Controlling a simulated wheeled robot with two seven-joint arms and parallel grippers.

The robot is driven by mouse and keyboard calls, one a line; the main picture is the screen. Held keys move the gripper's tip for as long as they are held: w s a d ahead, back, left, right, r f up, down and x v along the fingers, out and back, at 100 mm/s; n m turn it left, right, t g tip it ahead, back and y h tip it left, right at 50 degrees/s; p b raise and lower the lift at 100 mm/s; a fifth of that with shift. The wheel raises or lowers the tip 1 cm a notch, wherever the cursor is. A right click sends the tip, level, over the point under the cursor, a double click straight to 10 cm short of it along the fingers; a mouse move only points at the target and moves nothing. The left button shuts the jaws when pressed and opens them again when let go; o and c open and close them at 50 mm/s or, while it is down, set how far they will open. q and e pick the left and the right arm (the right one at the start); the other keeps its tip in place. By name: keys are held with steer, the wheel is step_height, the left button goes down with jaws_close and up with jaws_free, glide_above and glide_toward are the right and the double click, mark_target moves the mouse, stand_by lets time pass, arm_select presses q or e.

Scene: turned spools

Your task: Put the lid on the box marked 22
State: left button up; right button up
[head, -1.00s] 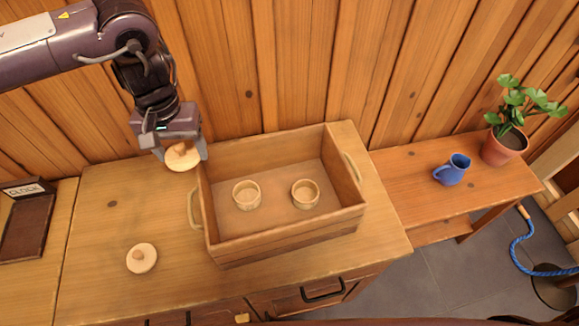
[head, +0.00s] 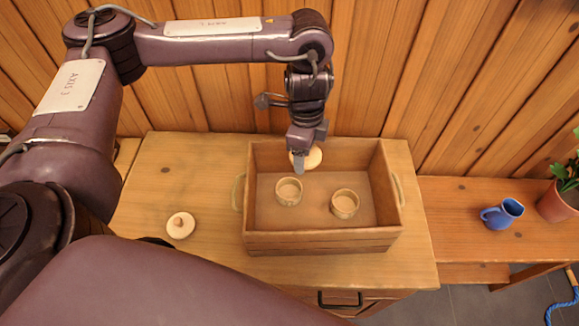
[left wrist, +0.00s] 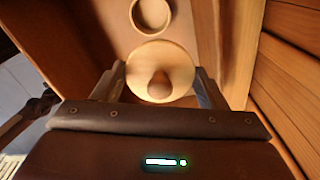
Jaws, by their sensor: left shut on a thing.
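My left gripper (head: 304,158) is shut on a round pale wooden lid (head: 314,157) and holds it above the back part of the wooden crate (head: 322,243). The left wrist view shows this lid (left wrist: 176,62), with its round knob, between the two fingers. Two small round wooden boxes stand upright and open inside the crate, a left one (head: 289,191) and a right one (head: 345,204). One open box (left wrist: 151,14) shows beyond the lid in the left wrist view. No number is legible on either box. A second knobbed lid (head: 180,225) lies on the cabinet top, left of the crate. My right gripper is out of view.
The crate's walls and rope handles surround the boxes. The cabinet top (head: 150,185) is clear around the loose lid. A lower bench (head: 455,225) at the right bears a blue mug (head: 502,213) and a potted plant (head: 560,200). A plank wall rises behind.

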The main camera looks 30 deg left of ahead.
arm_select(q)
steer(key=m, duration=0.2)
steer(key=f+m, duration=0.1)
steer(key=m, duration=0.1)
steer(key=f+m, duration=0.1)
steer(key=shift+s+a+m+p, duration=0.2)
steer(key=shift+m+p, duration=0.15)
steer(key=shift+m, duration=0.05)
steer(key=m, duration=0.1)
steer(key=f+m, duration=0.1)
steer(key=m, duration=0.1)
steer(key=shift+s+a+m, duration=0.2)
steer(key=shift+m, duration=0.1)
steer(key=f+m, duration=0.1)
steer(key=m, duration=0.2)
steer(key=s+a+f+m+p, duration=0.1)
steer(key=m, duration=0.3)
steer(key=a+f+m, duration=0.1)
steer(key=f+m, duration=0.1)
steer(key=m, duration=0.2)
steer(key=shift+s+f, duration=0.1)
steer(key=shift+s, duration=0.15)
step_height(320, 180, down, 4)
steer(key=b, duration=0.4)
steer(key=shift+f, duration=0.15)
steer(key=shift+f+b, duration=0.25)
steer(key=shift+b, duration=0.05)
steer(key=shift+f, duration=0.2)
